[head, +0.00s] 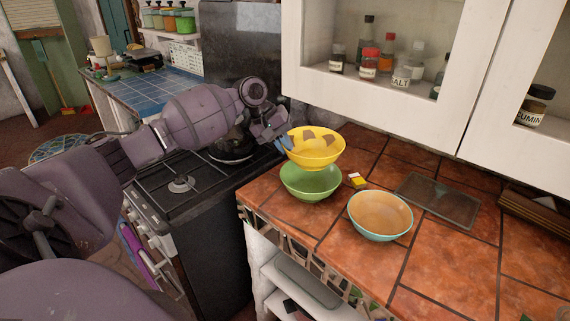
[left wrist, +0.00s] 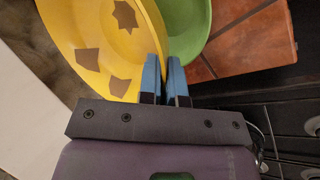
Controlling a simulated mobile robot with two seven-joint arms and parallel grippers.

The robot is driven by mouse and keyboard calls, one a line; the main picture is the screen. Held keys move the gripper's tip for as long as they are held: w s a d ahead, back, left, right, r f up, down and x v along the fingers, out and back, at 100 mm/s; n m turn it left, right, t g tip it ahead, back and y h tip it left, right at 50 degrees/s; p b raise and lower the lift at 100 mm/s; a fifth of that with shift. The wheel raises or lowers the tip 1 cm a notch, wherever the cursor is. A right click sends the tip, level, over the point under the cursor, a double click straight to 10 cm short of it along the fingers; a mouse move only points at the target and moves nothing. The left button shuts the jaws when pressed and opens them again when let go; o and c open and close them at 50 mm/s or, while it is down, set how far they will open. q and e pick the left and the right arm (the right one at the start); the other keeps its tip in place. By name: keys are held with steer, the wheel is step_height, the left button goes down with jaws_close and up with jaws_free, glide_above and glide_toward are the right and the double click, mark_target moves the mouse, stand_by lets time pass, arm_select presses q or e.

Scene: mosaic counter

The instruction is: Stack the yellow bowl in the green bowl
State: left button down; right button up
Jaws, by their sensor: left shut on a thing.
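The yellow bowl (head: 316,150) has brown patches inside. In the head view it appears directly above the green bowl (head: 311,184) and covers part of its rim and interior. My left gripper (head: 284,142) is shut on the left rim of the yellow bowl. In the left wrist view the blue fingertips (left wrist: 164,75) pinch the yellow bowl's (left wrist: 100,60) rim, and the green bowl (left wrist: 187,25) shows beyond it. The green bowl stands on the tiled counter. I cannot tell whether the two bowls touch. My right gripper is not in view.
An orange bowl with a turquoise rim (head: 380,216) stands right of the green bowl. A small yellow-and-white item (head: 357,181) and a dark flat tray (head: 437,200) lie on the counter (head: 440,262). The stove (head: 180,190) is at left; a white cabinet (head: 400,110) hangs above.

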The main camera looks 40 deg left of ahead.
arm_select(q)
step_height(320, 180, down, 6)
steer(key=shift+r+b, duration=0.1)
steer(key=shift+b, duration=0.2)
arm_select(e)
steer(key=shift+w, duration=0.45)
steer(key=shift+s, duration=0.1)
arm_select(q)
steer(key=shift+f, duration=0.4)
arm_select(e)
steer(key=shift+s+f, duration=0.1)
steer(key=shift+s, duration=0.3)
arm_select(q)
steer(key=shift+f, duration=0.1)
steer(key=shift+f, duration=0.1)
